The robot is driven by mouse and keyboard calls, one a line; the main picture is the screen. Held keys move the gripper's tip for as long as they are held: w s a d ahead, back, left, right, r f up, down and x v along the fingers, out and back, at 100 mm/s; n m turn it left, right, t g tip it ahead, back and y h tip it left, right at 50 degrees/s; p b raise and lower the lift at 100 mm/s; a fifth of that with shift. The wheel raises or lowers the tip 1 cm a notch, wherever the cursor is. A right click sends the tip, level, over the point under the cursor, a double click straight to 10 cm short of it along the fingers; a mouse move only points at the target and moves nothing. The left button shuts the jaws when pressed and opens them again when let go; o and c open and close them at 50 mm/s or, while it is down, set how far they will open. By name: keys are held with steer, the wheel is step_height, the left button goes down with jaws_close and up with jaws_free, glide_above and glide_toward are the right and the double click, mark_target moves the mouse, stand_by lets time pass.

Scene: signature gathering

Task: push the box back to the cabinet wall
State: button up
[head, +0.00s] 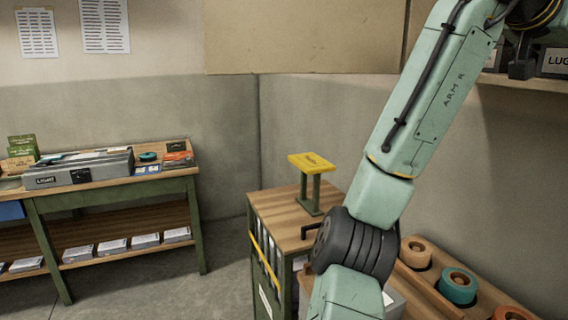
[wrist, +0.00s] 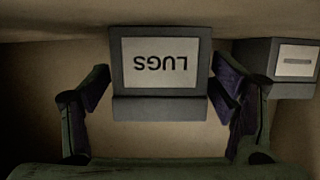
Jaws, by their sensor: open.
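The grey box labelled LUGS (wrist: 160,106) is seen upside down in the wrist view, its label facing me. It also shows at the right edge of the head view (head: 557,62), on a shelf and partly cut off. My gripper (wrist: 160,92) is open, with one finger on each side of the box in the picture. Nothing is gripped, and I cannot tell whether the fingers touch the box. A pale brown wall (wrist: 150,138) shows behind the box. In the head view the gripper end is mostly cut off or hard to make out.
A second grey box (wrist: 291,88) with a white label stands beside the LUGS box, behind one finger. The shelf (head: 510,86) is at the upper right. Below my arm are a wooden cabinet (head: 275,210) with a yellow-topped stand (head: 312,162) and several tape rolls (head: 457,286).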

steer(key=shift+d, duration=0.15)
steer(key=shift+w+d, duration=0.4)
steer(key=shift+d, duration=0.5)
steer(key=shift+w+d, duration=0.35)
steer(key=shift+d, duration=0.5)
steer(key=shift+s+a+f+b, duration=0.1)
steer(key=shift+s+a+b, duration=0.25)
steer(key=shift+a, duration=0.35)
steer(key=shift+s+a+b, duration=0.4)
steer(key=shift+s+a, duration=0.1)
steer(key=shift+a, duration=0.7)
steer(key=shift+s+a+b, duration=0.35)
steer(key=shift+s+a, duration=0.1)
steer(key=shift+a, duration=0.8)
steer(key=shift+s+a+b, duration=0.4)
steer(key=shift+s+a, duration=0.1)
steer(key=shift+a, duration=0.7)
